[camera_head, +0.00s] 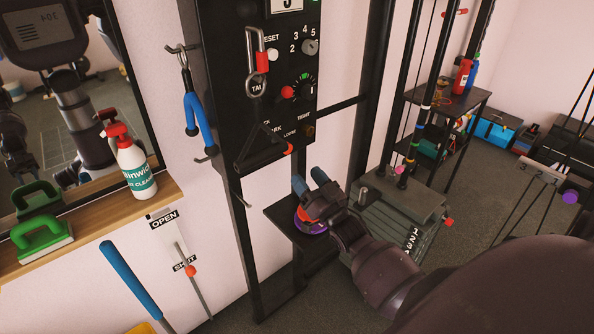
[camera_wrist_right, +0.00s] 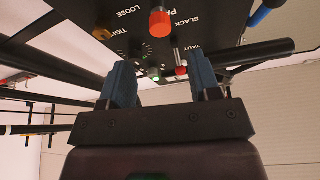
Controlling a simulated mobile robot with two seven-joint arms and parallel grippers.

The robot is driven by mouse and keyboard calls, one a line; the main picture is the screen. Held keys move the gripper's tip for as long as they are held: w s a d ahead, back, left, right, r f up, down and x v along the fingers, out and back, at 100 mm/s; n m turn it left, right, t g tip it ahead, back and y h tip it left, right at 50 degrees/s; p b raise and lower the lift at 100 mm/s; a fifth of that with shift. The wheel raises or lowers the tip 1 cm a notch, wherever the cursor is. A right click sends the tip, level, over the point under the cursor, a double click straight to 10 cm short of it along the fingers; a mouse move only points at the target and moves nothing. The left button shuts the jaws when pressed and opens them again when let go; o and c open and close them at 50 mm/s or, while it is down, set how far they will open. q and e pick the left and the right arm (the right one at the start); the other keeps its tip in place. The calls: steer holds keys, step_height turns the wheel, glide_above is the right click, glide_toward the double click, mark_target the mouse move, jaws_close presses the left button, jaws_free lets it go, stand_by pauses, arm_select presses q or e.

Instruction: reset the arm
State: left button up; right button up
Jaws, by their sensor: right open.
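My right arm comes in from the lower right in the head view. Its right gripper (camera_head: 309,181) has two blue fingertips pointing up, in front of and below the black control panel (camera_head: 255,100). In the right wrist view the fingers (camera_wrist_right: 162,82) are apart with nothing between them. The panel also shows there upside down (camera_wrist_right: 215,62), with its labels and a red knob (camera_wrist_right: 160,22) beyond the fingertips. My left gripper does not show.
A small black shelf (camera_head: 279,217) bearing red and purple round items stands below the gripper. A weight stack (camera_head: 400,215) is to its right. A wooden ledge (camera_head: 90,222) at left holds a spray bottle (camera_head: 133,165) and a green-handled brush (camera_head: 42,237).

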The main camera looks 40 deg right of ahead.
steer(key=s+a+f+n+g, duration=0.1)
steer(key=s+a+f+g, duration=0.4)
steer(key=s+f, duration=0.4)
steer(key=s+a+f+n+g, duration=0.1)
steer(key=s+a+f+g, duration=0.4)
steer(key=s+f, duration=0.4)
steer(key=s, duration=0.3)
steer(key=shift+s+a+n+g+h, duration=0.2)
steer(key=shift+n+g+h, duration=0.1)
steer(key=shift+n+g, duration=0.1)
steer(key=shift+f, duration=0.1)
stand_by(1.8)
